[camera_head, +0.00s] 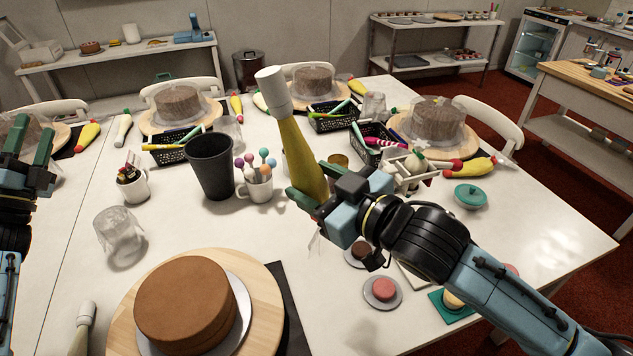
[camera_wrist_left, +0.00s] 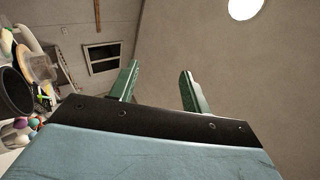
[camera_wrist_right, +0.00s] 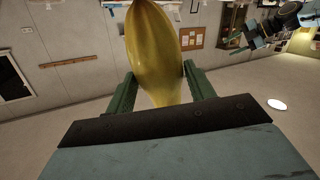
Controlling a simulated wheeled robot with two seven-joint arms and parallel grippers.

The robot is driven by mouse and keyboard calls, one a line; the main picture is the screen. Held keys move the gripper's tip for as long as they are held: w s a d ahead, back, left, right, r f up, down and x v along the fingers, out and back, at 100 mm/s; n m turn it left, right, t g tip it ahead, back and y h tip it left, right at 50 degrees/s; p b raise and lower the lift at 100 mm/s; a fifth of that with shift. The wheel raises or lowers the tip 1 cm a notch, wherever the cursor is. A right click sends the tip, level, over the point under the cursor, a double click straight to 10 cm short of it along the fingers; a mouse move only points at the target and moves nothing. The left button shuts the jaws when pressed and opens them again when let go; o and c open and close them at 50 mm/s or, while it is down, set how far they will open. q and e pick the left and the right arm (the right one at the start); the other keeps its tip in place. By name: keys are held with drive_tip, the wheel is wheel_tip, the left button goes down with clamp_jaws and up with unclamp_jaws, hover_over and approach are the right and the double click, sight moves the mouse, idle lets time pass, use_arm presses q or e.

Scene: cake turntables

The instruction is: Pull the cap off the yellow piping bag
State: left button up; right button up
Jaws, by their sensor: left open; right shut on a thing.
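The yellow piping bag (camera_head: 304,150) is held up above the table, tilted, with its white cap (camera_head: 273,90) on the upper end. My right gripper (camera_head: 308,196) is shut on the lower part of the bag. In the right wrist view the yellow bag (camera_wrist_right: 153,50) stands between the green fingers (camera_wrist_right: 156,92), and the cap is out of that view. My left gripper (camera_head: 32,142) is at the far left edge of the head view, away from the bag. In the left wrist view its fingers (camera_wrist_left: 158,85) are apart with nothing between them.
A black cup (camera_head: 210,168) and a mug of colored-ball sticks (camera_head: 256,184) stand left of the held bag. A brown cake (camera_head: 186,300) sits on a wooden turntable (camera_head: 262,290) in front. A clear glass (camera_head: 118,235) stands at left. Black baskets (camera_head: 373,140) lie behind.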

use_arm(q)
drive_tip(key=w+d+r+m+g+h, duration=0.3)
drive_tip(key=d+r+m+g+h, duration=0.2)
drive_tip(key=d+r+m+h, duration=0.75)
drive_tip(key=m+g+y, duration=0.9)
drive_tip(key=m+g, duration=0.9)
drive_tip(key=g, duration=0.1)
approach(260, 74)
drive_tip(key=f, duration=0.1)
drive_tip(key=shift+d+x, duration=0.25)
drive_tip(key=shift+x, duration=4.55)
drive_tip(key=shift+r, duration=0.15)
